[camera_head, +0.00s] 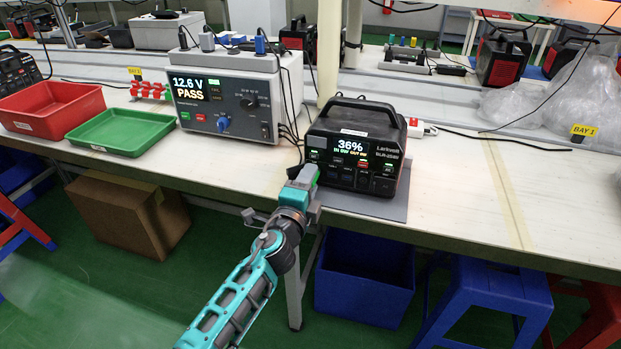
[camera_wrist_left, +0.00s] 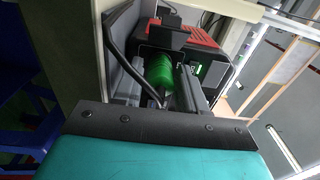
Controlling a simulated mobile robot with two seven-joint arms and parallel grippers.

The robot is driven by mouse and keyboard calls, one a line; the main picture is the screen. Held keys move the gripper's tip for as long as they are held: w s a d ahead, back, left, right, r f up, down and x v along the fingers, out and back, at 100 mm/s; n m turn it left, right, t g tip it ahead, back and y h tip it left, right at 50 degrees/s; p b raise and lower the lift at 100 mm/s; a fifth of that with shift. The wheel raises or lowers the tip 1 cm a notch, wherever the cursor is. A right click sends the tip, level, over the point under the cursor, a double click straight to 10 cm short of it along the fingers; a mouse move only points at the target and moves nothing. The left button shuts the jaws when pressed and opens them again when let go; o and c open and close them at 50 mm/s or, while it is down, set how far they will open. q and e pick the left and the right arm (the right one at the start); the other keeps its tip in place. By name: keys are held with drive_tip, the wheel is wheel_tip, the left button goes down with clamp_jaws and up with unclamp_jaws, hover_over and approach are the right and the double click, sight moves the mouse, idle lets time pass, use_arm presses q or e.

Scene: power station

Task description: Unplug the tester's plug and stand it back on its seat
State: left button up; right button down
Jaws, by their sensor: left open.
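The tester (camera_head: 235,95) is a grey box whose screen reads 12.6 V PASS. Several plugs stand on its top, among them a blue one (camera_head: 260,45). Dark cables hang down its right side. The black power station (camera_head: 355,145) is right of it, its screen reading 36%. My left gripper (camera_head: 305,180) is at the station's front left corner. In the left wrist view my open fingers (camera_wrist_left: 157,68) are either side of a green cylindrical part (camera_wrist_left: 160,72), likely the plug, in front of the station (camera_wrist_left: 205,62). Contact cannot be told. My right gripper is out of view.
A green tray (camera_head: 120,133) and a red bin (camera_head: 52,108) are on the bench left of the tester. The station sits on a grey mat (camera_head: 392,210). The bench right of it is mostly clear, with clear plastic bags (camera_head: 580,105) farther right.

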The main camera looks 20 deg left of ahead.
use_arm(q)
drive_tip(key=shift+c, duration=0.4)
clamp_jaws()
drive_tip(key=shift+s, duration=0.25)
drive_tip(key=shift+s, duration=1.85)
drive_tip(key=shift+a, duration=0.15)
